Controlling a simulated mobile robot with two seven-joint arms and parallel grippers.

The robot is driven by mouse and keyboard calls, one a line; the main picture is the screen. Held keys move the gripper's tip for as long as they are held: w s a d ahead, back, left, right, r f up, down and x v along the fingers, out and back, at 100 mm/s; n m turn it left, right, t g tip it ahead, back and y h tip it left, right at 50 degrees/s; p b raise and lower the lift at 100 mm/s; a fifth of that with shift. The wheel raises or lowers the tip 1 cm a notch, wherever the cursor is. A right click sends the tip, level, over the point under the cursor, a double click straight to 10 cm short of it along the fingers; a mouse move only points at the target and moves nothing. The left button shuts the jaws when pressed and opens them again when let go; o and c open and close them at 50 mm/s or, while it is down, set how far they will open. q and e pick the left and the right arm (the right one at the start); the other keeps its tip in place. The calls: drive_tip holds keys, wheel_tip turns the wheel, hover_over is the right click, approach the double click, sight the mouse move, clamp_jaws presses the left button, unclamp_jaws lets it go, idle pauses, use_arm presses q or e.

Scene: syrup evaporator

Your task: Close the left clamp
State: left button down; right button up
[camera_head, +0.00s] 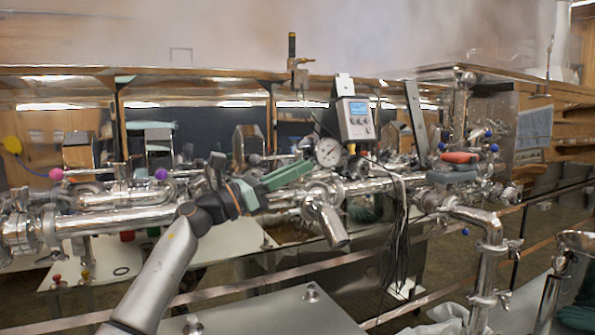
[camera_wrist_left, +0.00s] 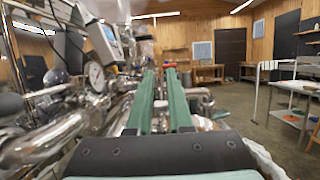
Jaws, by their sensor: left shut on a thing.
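My left gripper (camera_head: 290,174) reaches in from the lower left to the steel pipework. Its two green fingers lie beside the pipe, just left of the round gauge. In the left wrist view the fingers (camera_wrist_left: 160,95) stand close together with a narrow gap, shut on a small metal part that I take for the left clamp. The fingers hide most of that clamp, and its lever position cannot be made out. The steel pipe (camera_head: 370,186) runs on to the right behind the fingers. My right gripper is not in view.
The dial gauge (camera_head: 328,152) and a grey display box (camera_head: 356,120) stand close to the right of my gripper. Dark cables (camera_head: 398,235) hang below the box. A downward pipe stub (camera_head: 327,222) is just under the fingers. Red and grey items (camera_head: 460,157) sit farther right.

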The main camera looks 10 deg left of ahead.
use_arm(q)
drive_tip(key=shift+w+a+f, duration=0.1)
drive_tip(key=shift+a, duration=0.4)
idle(0.4)
drive_tip(key=c, duration=0.8)
unclamp_jaws()
drive_tip(key=shift+d, duration=0.15)
wheel_tip(320, 180, up, 3)
drive_tip(key=shift+f, duration=0.1)
drive_tip(key=s+r, duration=0.3)
drive_tip(key=s, duration=0.1)
drive_tip(key=s+d+r, duration=0.1)
drive_tip(key=s+r, duration=0.2)
drive_tip(key=s, duration=0.2)
drive_tip(key=s+d+r, duration=0.1)
drive_tip(key=s+r, duration=0.3)
drive_tip(key=s, duration=0.1)
drive_tip(key=shift+d+r+b, duration=0.1)
drive_tip(key=shift+d+b, duration=0.05)
drive_tip(key=shift+b, duration=0.25)
drive_tip(key=shift+c, duration=0.2)
